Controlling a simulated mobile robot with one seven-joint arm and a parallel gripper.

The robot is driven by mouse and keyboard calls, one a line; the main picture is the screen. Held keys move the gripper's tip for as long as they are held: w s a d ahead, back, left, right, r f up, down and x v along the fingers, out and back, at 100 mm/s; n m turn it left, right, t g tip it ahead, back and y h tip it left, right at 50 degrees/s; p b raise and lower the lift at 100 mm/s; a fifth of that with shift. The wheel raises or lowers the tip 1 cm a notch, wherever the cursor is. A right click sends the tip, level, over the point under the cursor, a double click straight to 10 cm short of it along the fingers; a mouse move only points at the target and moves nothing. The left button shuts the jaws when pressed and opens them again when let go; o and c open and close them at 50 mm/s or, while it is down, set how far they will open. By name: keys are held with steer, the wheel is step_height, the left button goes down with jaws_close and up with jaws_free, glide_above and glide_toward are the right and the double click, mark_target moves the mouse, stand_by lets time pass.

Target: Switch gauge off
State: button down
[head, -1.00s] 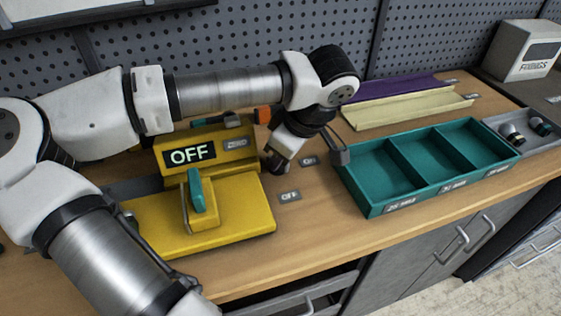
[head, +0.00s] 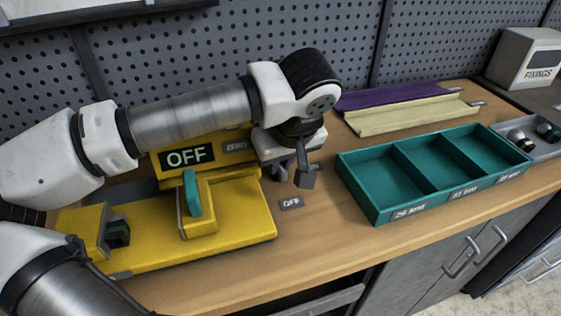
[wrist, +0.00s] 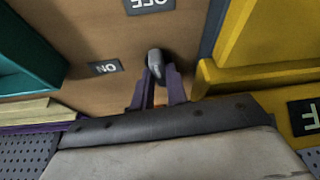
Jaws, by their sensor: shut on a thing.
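The yellow gauge (head: 232,225) stands on the bench, and its display (head: 187,156) reads OFF. A teal part (head: 192,193) stands upright in its yellow block. In the wrist view my gripper (wrist: 158,73) points down at the bench with its fingers closed on a small grey lever (wrist: 154,62). The lever's rounded end shows between the fingertips; its base is hidden. The OFF label (wrist: 150,5) lies ahead of the lever and the ON label (wrist: 105,67) to its left. In the head view my gripper (head: 284,172) is just right of the gauge, behind the OFF label (head: 291,203).
A teal three-compartment tray (head: 375,207) stands right of my gripper. Behind it lie a cream channel (head: 415,113) and a purple one (head: 400,95). A grey tray (head: 545,148) with small parts and a fixings box (head: 526,57) are far right. A pegboard (head: 430,35) closes the back.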

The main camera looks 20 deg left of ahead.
stand_by(0.3)
steer(key=c, duration=1.4)
jaws_free()
steer(key=p+v, duration=0.8)
steer(key=v, duration=0.6)
steer(key=shift+p, duration=0.3)
steer(key=shift+d+f, duration=0.1)
